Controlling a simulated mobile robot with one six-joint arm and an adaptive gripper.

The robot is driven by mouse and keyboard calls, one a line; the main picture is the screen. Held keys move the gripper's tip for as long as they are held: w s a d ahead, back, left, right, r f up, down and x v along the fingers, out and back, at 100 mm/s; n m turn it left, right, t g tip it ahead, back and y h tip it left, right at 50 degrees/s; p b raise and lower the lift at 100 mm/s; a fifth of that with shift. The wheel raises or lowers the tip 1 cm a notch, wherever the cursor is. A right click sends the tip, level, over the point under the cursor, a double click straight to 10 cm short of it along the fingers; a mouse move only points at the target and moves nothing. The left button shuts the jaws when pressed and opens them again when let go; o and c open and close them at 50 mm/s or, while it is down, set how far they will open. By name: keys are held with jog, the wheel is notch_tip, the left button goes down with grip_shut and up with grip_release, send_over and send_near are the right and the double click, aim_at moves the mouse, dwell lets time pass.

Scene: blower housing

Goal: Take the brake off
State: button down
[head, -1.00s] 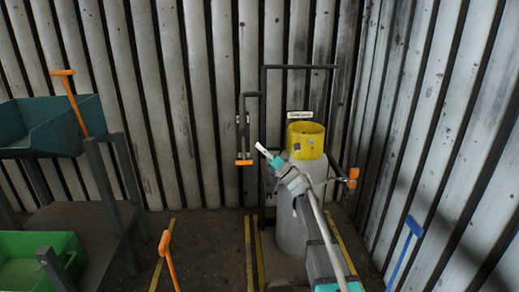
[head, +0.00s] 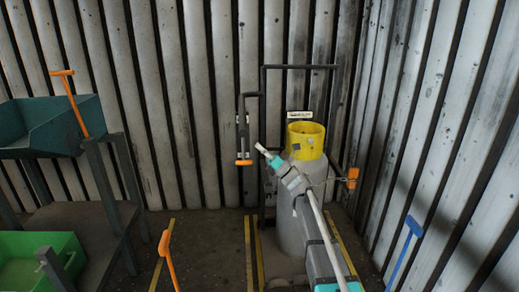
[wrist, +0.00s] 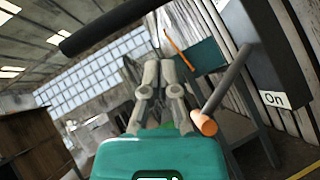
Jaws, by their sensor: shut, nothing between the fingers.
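None of the handles is readably marked as the brake. In the head view, a dark crank with an orange grip (head: 243,162) hangs on the back wall. Another orange grip (head: 352,174) sits right of a grey cylinder with a yellow top (head: 306,140). My gripper (head: 260,147) is in front of and left of the yellow top, pointing up-left toward the wall crank. In the wrist view my gripper (wrist: 153,68) is shut and empty. A grey rod with an orange end (wrist: 205,122) passes beside its right finger; I cannot tell whether they touch.
A dark box with an "On" label (wrist: 274,99) is at right in the wrist view. In the head view, a teal bin (head: 50,125) and green bin (head: 40,258) stand left. An orange-handled tool (head: 166,250) and a blue one (head: 405,245) stand in front. Floor between is open.

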jog(key=shift+f, duration=0.15)
jog(key=w+d+f+b, duration=0.5)
jog(key=d+f+b, duration=0.1)
jog(key=f+b, duration=0.3)
jog(key=shift+w+d+f+b, duration=0.3)
jog(key=shift+w+f+b, duration=0.05)
jog(key=shift+b, duration=0.15)
dwell(0.6)
